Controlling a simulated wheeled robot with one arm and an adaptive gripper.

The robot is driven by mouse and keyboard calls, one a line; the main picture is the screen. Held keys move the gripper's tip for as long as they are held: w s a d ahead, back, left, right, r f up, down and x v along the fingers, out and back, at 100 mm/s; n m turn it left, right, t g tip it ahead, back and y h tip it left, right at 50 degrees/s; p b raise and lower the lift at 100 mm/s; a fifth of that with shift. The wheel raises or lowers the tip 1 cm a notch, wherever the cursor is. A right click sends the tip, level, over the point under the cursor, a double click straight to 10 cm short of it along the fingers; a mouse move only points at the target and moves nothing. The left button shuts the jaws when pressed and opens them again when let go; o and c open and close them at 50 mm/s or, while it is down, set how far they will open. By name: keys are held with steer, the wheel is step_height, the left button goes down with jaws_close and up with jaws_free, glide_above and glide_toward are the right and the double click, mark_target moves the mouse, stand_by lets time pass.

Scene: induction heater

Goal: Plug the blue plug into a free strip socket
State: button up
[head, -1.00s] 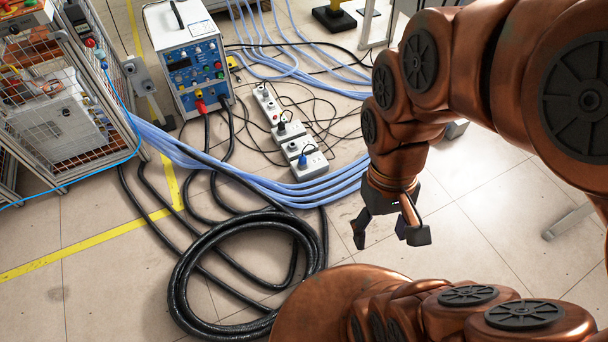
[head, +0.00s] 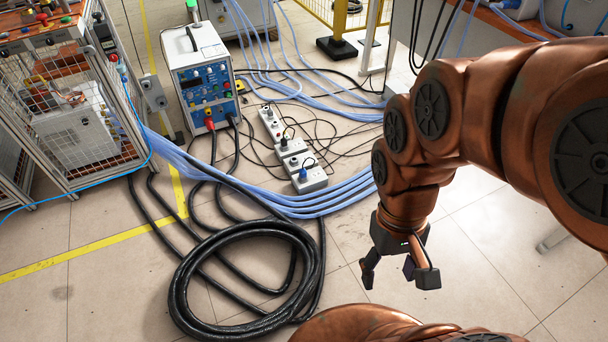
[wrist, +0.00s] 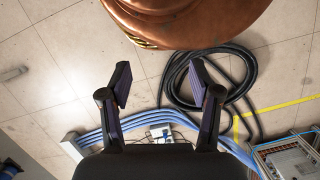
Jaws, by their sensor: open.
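The blue plug (head: 303,174) is at the near end of the white socket strip row (head: 313,184) on the floor. I cannot tell whether it sits in a socket or lies on top. A black plug (head: 284,141) stands in the strip farther back, and other sockets there look bare. My gripper (head: 398,272) is open and empty, to the right of and nearer than the strip, apart from it. In the wrist view my gripper (wrist: 160,83) has its fingers spread over bare floor, with the strip (wrist: 160,132) small beyond them.
Thick blue cables (head: 330,205) cross the floor just in front of the strip. A coiled black hose (head: 180,300) lies to the front left. The white heater unit (head: 197,65) stands behind left, and a wire cage (head: 75,110) is farther left. Bare tiles lie right of the hose.

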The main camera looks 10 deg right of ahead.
step_height(320, 180, up, 19)
steer(key=t+p, duration=0.1)
steer(key=p, duration=1.7)
steer(key=shift+w+r, duration=0.15)
steer(key=shift+r, duration=0.05)
steer(key=shift+c, duration=0.3)
